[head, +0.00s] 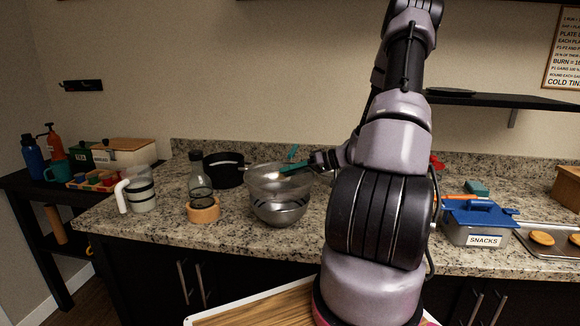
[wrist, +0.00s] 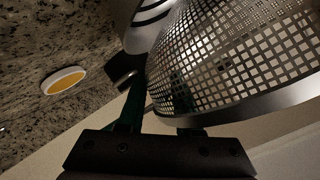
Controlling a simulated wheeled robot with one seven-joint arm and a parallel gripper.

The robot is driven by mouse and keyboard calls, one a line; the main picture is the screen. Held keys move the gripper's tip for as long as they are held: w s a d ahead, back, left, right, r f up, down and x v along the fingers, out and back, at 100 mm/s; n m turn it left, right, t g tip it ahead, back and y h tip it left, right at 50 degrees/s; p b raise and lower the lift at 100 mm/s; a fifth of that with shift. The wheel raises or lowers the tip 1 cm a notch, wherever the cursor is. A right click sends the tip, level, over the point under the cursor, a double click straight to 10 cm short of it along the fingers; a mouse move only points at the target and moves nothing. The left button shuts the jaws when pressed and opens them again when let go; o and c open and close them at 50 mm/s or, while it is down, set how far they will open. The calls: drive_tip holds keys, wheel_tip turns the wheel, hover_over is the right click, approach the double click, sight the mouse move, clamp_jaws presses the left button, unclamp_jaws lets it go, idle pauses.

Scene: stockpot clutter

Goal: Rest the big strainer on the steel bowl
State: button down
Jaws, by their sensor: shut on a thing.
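The big strainer (head: 268,182) is a perforated metal bowl, held right above the steel bowl (head: 280,212) on the counter. In the head view its lower part overlaps the bowl's top; I cannot tell whether they touch. In the wrist view the strainer's holed wall (wrist: 230,60) and bright rim fill the right side. My gripper (head: 296,167) reaches in from the right and is shut on the strainer at its rim side. Its dark teal fingers also show in the wrist view (wrist: 158,125); the exact grip spot is partly hidden.
A blue-lidded snacks box (head: 478,222) is right. An oval dish (wrist: 65,81) shows in the wrist view.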

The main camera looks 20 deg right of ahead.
sight(290, 188)
drive_tip(key=shift+s+f, duration=0.1)
drive_tip(key=shift+f, duration=2.35)
drive_tip(key=shift+s+f, duration=0.3)
drive_tip(key=shift+f, duration=0.35)
drive_tip(key=shift+a, duration=0.1)
drive_tip(key=c, duration=0.9)
unclamp_jaws()
drive_tip(key=o, duration=0.3)
drive_tip(key=shift+w+f, duration=0.15)
drive_tip(key=shift+w, duration=0.05)
drive_tip(key=shift+w+r, duration=0.15)
drive_tip(key=shift+r, duration=0.05)
